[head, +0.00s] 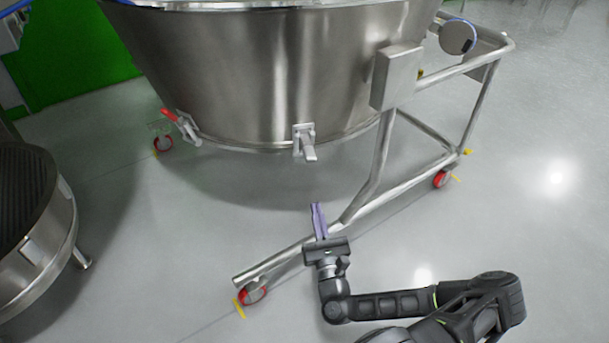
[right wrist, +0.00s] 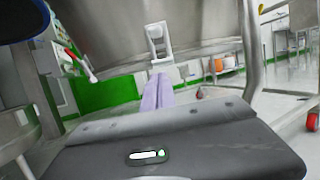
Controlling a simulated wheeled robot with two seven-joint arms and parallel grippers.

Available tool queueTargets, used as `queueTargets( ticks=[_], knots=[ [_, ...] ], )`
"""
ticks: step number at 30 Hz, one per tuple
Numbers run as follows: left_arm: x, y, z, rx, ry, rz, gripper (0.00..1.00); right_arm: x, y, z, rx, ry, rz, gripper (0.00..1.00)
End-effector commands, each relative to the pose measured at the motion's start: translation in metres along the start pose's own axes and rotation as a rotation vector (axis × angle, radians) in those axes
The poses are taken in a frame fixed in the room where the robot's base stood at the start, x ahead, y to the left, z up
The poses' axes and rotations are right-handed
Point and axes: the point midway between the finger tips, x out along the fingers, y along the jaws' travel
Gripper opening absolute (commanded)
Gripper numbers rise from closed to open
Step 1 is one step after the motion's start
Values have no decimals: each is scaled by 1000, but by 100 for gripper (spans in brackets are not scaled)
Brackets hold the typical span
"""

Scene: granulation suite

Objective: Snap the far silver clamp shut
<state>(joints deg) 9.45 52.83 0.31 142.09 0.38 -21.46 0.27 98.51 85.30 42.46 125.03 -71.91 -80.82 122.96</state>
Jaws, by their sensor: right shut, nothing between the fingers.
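A silver clamp (head: 304,142) sits on the lower rim of the large steel bowl (head: 260,75), and its lever sticks out and down from the bowl wall. It also shows in the right wrist view (right wrist: 158,42), straight beyond my fingers. A second clamp with a red handle (head: 181,126) is on the rim further left; it also shows in the right wrist view (right wrist: 81,63). My right gripper (head: 318,220), with purple fingers, is shut and empty. It is below the silver clamp in the picture, apart from it, fingers pointing toward it. My left gripper is out of view.
The bowl's tubular steel frame (head: 375,180) runs beside and behind my right gripper, with red-wheeled casters (head: 253,292) on the floor. A grey box (head: 397,77) is fixed at the bowl's right. A round steel vessel (head: 50,250) stands at left.

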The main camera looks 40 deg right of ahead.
Motion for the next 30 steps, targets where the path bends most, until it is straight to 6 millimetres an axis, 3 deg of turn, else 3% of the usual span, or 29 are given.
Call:
queueTargets(
  ticks=[11,16,23,30],
  knots=[
    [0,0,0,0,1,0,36,2,1,0,-2,0,2,0],
    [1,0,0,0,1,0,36,13,1,0,-4,-1,4,0],
    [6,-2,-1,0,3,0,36,49,2,0,-4,-3,6,0],
    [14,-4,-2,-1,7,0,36,98,1,-1,-3,-3,2,0]
  ],
)
